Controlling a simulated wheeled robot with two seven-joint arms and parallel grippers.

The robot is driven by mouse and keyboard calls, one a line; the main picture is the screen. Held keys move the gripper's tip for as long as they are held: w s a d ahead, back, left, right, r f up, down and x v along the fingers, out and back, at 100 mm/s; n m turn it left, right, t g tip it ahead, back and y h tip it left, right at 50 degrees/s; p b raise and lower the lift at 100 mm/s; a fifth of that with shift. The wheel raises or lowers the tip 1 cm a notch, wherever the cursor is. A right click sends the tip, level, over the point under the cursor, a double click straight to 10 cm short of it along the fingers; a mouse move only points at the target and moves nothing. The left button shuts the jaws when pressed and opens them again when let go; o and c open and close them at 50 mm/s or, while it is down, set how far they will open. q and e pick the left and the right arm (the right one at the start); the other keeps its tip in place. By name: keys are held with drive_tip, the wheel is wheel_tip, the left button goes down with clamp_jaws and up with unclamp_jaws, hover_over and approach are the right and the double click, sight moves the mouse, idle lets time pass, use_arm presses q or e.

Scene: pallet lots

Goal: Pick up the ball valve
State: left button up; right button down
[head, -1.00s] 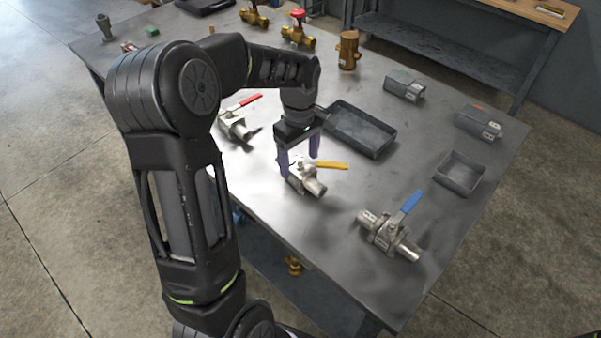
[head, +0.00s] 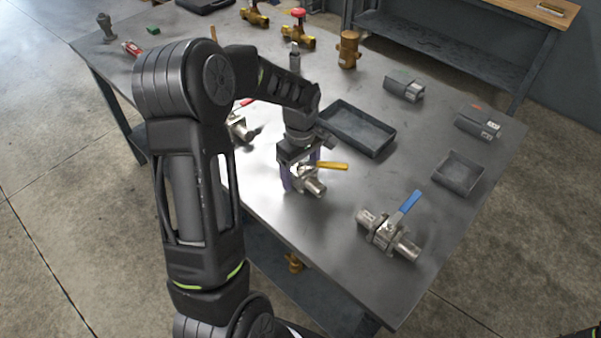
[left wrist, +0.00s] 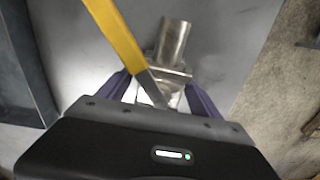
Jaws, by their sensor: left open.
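A steel ball valve with a yellow lever (head: 315,187) lies on the metal table (head: 290,228) near its front edge. My left gripper (head: 301,174) points down over this valve, its purple fingers open on either side of the body. In the left wrist view the valve's pipe end (left wrist: 172,42) and yellow lever (left wrist: 115,36) stick out beyond the open fingers (left wrist: 158,90); the palm hides part of the body. A blue-handled ball valve (head: 385,232) lies to the right. A red-handled one (head: 238,128) is partly behind my arm. My right gripper is not in view.
A dark open tray (head: 357,130) lies just behind the gripper. A smaller tray (head: 459,173) and grey boxes (head: 404,89) (head: 477,122) are at the right. Brass fittings (head: 348,50) stand along the back. The table between the yellow- and blue-handled valves is clear.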

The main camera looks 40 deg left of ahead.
use_arm(q)
drive_tip(key=shift+c, duration=0.2)
clamp_jaws()
idle(0.6)
